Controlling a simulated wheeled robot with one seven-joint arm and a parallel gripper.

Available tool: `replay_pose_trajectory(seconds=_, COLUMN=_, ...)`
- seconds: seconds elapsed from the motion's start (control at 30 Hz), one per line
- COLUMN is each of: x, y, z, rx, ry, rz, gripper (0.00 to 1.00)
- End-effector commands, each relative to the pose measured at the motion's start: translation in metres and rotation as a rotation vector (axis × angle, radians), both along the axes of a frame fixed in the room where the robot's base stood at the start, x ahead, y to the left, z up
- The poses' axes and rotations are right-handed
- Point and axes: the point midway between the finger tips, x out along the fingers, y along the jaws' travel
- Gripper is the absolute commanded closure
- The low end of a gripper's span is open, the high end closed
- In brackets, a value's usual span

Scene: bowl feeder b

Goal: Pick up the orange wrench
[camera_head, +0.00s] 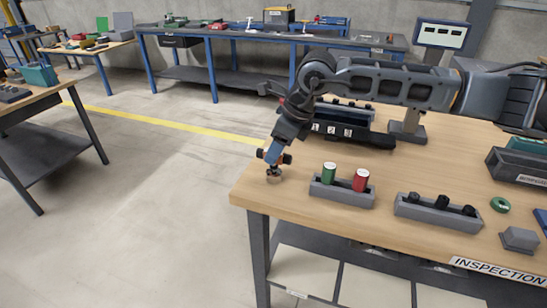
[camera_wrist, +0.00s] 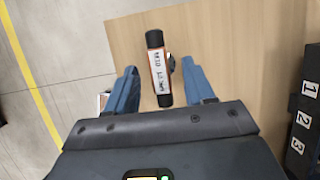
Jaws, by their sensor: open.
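My gripper (camera_head: 273,158) is at the left end of the wooden bench, pointing down, with its blue fingers apart. In the wrist view my gripper (camera_wrist: 163,90) has a short bar (camera_wrist: 159,68) lying between the open fingers, with a gap on each side. The bar has black ends, orange edges and a white label with blurred writing. In the head view the bar's orange and black end (camera_head: 287,158) shows beside the fingers, above a small round base (camera_head: 273,175). No plain wrench shape shows; I cannot tell whether this bar is the orange wrench.
A grey tray (camera_head: 340,194) with a green and a red can stands right of my gripper. Another grey tray (camera_head: 440,214) holds black parts. A black numbered rack (camera_head: 350,134) stands behind and also shows in the wrist view (camera_wrist: 304,125). The bench's left edge is close by.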

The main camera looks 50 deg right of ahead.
Motion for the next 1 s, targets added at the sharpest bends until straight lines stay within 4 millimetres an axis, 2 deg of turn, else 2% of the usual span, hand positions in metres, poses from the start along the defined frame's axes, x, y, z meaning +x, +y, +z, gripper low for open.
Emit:
replay_pose_trajectory(seconds=0.2, x=0.007, y=0.003, z=-0.018, rx=0.001, ry=-0.001, rz=0.000, gripper=0.47)
replay_pose_trajectory(seconds=0.43, x=0.008, y=0.003, z=-0.020, rx=0.000, ry=-0.001, rz=0.001, gripper=0.47)
replay_pose_trajectory(seconds=1.0, x=0.008, y=0.003, z=-0.019, rx=0.001, ry=-0.002, rz=0.000, gripper=1.00)
